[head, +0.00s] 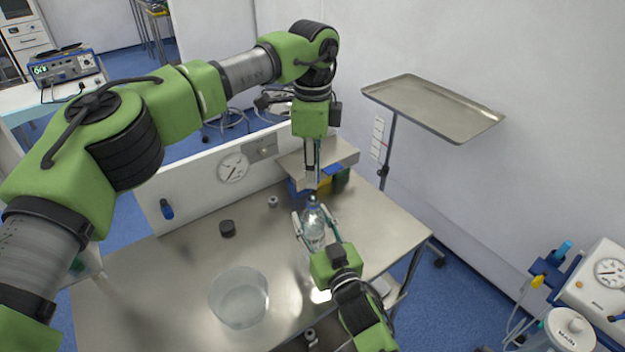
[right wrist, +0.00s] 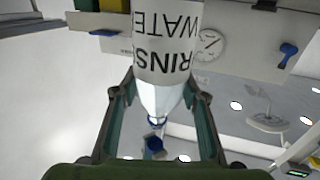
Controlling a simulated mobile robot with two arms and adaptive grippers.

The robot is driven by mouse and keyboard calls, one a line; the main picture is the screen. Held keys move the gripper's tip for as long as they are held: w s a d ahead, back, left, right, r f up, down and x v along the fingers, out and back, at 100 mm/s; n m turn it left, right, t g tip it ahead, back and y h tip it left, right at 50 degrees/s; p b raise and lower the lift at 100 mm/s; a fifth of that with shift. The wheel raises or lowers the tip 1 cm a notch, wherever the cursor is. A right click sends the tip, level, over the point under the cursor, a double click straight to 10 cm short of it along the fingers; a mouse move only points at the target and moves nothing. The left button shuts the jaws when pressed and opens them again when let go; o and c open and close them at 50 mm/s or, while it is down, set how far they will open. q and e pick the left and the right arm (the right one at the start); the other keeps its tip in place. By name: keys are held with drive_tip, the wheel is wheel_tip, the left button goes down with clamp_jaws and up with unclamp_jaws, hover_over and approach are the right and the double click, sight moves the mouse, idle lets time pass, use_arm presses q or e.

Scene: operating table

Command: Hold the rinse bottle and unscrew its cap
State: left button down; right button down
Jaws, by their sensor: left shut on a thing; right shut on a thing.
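The rinse bottle (head: 313,228) is clear with a white label and stands upright over the table. My right gripper (head: 316,222) is shut around its body from the front. In the right wrist view the bottle (right wrist: 165,45) is upside down, its label reading RINSE WATER, between the two fingers.
A clear round basin (head: 240,298) stands at the front of the steel table (head: 165,285). A small dark round object (head: 227,228) and a small metal piece (head: 273,202) lie behind it. Coloured bins (head: 342,180) stand close behind the bottle. A steel tray on a stand (head: 435,105) is at the back right.

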drive_tip(key=c, duration=1.2)
unclamp_jaws()
drive_tip(key=shift+o, duration=0.2)
drive_tip(key=shift+s, duration=0.1)
